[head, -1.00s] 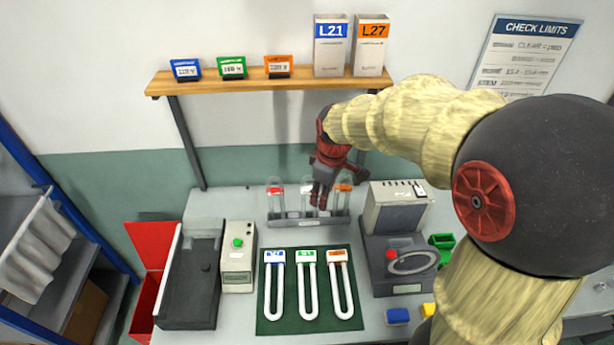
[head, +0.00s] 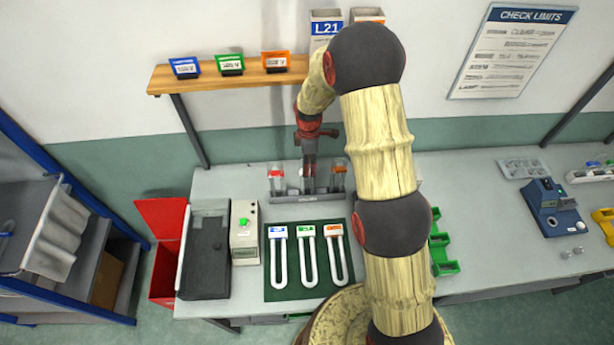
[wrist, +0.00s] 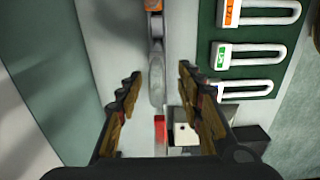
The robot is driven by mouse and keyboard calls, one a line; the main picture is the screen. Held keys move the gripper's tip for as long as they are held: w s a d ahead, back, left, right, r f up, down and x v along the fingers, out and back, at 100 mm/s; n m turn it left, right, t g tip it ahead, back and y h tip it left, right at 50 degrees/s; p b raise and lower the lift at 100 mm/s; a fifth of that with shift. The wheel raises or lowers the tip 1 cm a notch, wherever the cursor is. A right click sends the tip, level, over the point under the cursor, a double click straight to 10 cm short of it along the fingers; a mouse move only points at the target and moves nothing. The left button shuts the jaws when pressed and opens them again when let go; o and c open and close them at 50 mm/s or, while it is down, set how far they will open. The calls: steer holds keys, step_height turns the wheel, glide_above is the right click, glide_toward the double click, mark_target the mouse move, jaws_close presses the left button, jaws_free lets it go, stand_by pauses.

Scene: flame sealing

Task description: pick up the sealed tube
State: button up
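A grey rack (head: 295,198) on the bench holds clear upright tubes: a red-topped tube (head: 276,178) at left and an orange-topped tube (head: 338,176) at right. My gripper (head: 309,183) points down over the rack's middle and hides what stands there. I cannot tell which tube is sealed. In the wrist view my gripper (wrist: 160,92) has its fingers wide apart. The rack line shows between and beyond them, with an orange top (wrist: 153,5) at the upper edge. I see no tube clearly held.
In front of the rack, a green mat (head: 320,287) carries U-shaped pieces with blue, green and orange labels. A dark tray device (head: 205,255) and a white box with a green button (head: 244,240) stand left. A shelf (head: 215,80) hangs behind. Green bins (head: 445,268) are at right.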

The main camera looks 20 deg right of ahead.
steer(key=shift+w+a+f+p, duration=0.15)
steer(key=shift+f+p, duration=0.3)
steer(key=shift+f, duration=1)
steer(key=shift+w+f+p, duration=0.1)
steer(key=shift+f+p, duration=0.35)
steer(key=shift+f, duration=0.95)
steer(key=shift+c, duration=0.4)
jaws_close()
